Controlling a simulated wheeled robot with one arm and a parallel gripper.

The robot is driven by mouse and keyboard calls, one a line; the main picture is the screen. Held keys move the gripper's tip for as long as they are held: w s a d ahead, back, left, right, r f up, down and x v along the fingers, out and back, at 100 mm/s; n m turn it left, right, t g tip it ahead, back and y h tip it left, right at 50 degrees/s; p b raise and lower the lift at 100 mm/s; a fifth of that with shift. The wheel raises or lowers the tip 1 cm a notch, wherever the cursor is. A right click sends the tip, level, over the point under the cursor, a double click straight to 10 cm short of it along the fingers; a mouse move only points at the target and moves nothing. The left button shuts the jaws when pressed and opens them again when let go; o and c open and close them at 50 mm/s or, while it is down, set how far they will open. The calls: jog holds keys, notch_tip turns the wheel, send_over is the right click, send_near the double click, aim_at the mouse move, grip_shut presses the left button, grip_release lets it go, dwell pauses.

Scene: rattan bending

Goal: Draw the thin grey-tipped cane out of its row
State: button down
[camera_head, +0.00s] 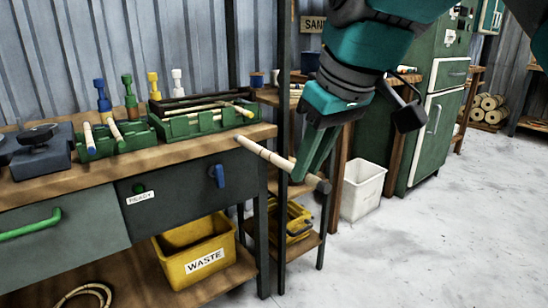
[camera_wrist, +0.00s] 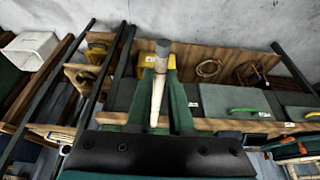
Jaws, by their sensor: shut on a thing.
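The pale cane with a grey tip (camera_head: 265,153) is in my gripper (camera_head: 308,168), off the right end of the workbench. Its grey end points down and right, out over the floor side. Its other end is near the bench's right edge, and I cannot tell whether it touches there. In the wrist view the cane (camera_wrist: 157,98) lies between the two green fingers of my gripper (camera_wrist: 163,80), grey end outward. A green rack (camera_head: 205,124) holding several canes stands on the bench, and a smaller green rack (camera_head: 103,150) with light canes stands left of it.
Coloured pegs stand behind the racks. A grey device (camera_head: 40,158) sits at the bench's left. Below are a yellow waste bin (camera_head: 196,262) and a shelf unit with dark posts close to the cane. A white bin (camera_head: 362,190) stands behind. The floor at right is clear.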

jog(key=s+d+b, duration=0.1)
jog(key=s+d, duration=0.6)
jog(key=s, duration=0.3)
jog(key=shift+s, duration=0.35)
dwell(0.6)
jog(key=shift+r, duration=0.1)
notch_tip(320, 180, up, 7)
jog(key=p, duration=0.6)
jog(key=shift+p, duration=0.35)
